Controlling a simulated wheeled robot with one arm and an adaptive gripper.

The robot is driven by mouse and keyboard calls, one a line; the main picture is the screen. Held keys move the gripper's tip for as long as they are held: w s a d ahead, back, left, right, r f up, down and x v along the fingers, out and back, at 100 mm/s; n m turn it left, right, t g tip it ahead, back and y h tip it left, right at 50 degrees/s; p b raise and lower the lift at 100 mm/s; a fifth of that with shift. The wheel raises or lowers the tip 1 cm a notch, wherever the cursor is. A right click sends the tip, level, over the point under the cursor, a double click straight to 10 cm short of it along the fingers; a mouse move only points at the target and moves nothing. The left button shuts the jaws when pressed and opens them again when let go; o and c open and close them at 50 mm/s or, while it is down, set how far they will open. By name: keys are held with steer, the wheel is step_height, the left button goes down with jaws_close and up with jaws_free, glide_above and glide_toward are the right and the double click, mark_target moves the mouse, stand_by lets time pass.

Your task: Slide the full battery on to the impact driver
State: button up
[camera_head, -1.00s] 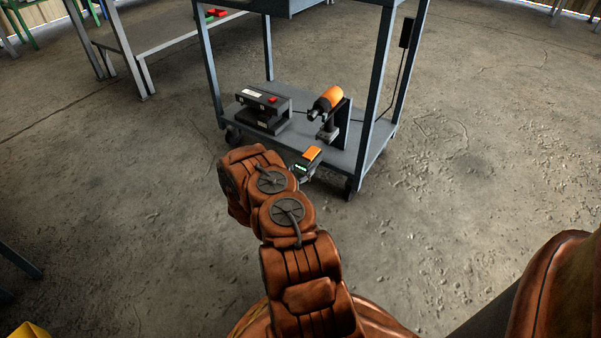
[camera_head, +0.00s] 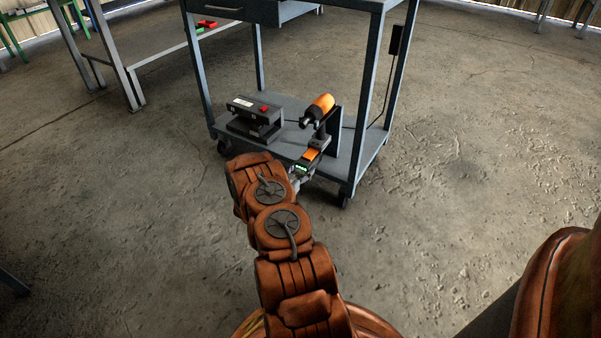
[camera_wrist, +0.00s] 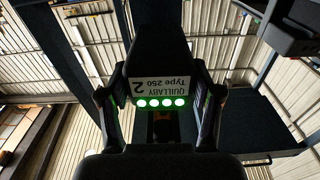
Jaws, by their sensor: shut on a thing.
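The impact driver (camera_head: 318,108), orange and black, stands in a dark upright holder on the cart's lower shelf. The battery (camera_head: 310,154) has an orange top and lit green lights, and sits just in front of the driver's foot. I cannot tell whether they touch. In the wrist view the battery (camera_wrist: 160,70) fills the middle, with a "QUILLABY 2 Type 250" label and several green lights lit. My gripper (camera_wrist: 161,104) is shut on it, one finger on each side. In the head view my gripper is mostly hidden behind my arm.
The cart's front-right leg (camera_head: 367,100) rises close to the driver's right. A bench (camera_head: 180,50) stands at the back left. The floor around is clear.

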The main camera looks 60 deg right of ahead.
steer(key=shift+w+d+r, duration=0.1)
steer(key=shift+d, duration=1.4)
steer(key=shift+w+d+r, duration=0.1)
steer(key=shift+d, duration=1.8)
stand_by(1.4)
steer(key=o, duration=1.6)
steer(key=shift+a, duration=0.1)
steer(key=a, duration=1.1)
steer(key=shift+s+a+f, duration=0.3)
steer(key=shift+a, duration=0.1)
